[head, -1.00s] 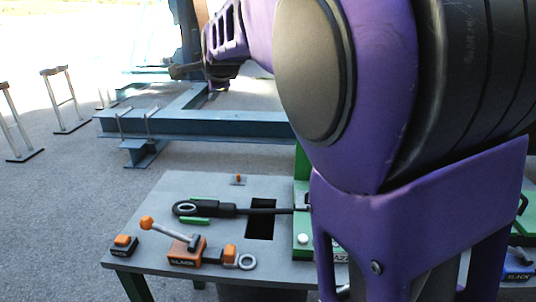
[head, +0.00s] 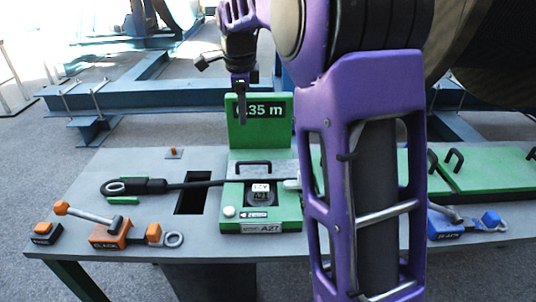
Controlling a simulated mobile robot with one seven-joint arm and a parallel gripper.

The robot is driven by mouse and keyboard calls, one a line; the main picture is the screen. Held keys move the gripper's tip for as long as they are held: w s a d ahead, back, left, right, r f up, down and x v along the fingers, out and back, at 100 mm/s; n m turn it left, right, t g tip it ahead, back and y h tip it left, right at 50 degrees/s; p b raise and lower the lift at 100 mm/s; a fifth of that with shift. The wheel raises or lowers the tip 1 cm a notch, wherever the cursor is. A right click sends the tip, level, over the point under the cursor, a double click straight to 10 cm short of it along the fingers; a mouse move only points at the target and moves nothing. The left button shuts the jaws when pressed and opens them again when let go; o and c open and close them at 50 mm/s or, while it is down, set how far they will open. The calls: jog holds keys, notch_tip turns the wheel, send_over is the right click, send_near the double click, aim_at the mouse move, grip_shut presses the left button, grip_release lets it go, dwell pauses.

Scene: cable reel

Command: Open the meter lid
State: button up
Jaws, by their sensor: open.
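The green meter (head: 285,226), labelled A27, sits on the grey table with a small dark display window at its middle. A grey plate with a black loop handle (head: 253,163) lies flat across its rear half and appears to be the lid. A green upright panel (head: 277,135) reading what looks like 0.35 m stands behind it. My gripper (head: 241,112) hangs pointing down in front of this panel, above and slightly left of the handle, apart from it. Its fingers look edge-on and nothing shows between them. My arm covers the meter's right side.
A black cable with a ring end (head: 130,187) runs from the left over a dark opening (head: 193,196) to the meter. Orange clamp (head: 108,235) stands front left, blue clamp (head: 447,222) front right. Green covers (head: 490,168) with black handles lie right. Blue beams (head: 180,96) stand behind.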

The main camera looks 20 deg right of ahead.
jog(key=d, duration=0.2)
jog(key=b, duration=0.3)
send_near(254, 162)
jog(key=shift+g, duration=0.3)
jog(key=f, duration=0.2)
jog(key=w+f, duration=0.1)
jog(key=f, duration=0.2)
jog(key=w+f, duration=0.1)
jog(key=f, duration=0.1)
jog(key=shift+w+d+f, duration=0.2)
jog(key=shift+f, duration=0.15)
jog(key=shift+c, duration=0.2)
grip_shut()
dwell(0.4)
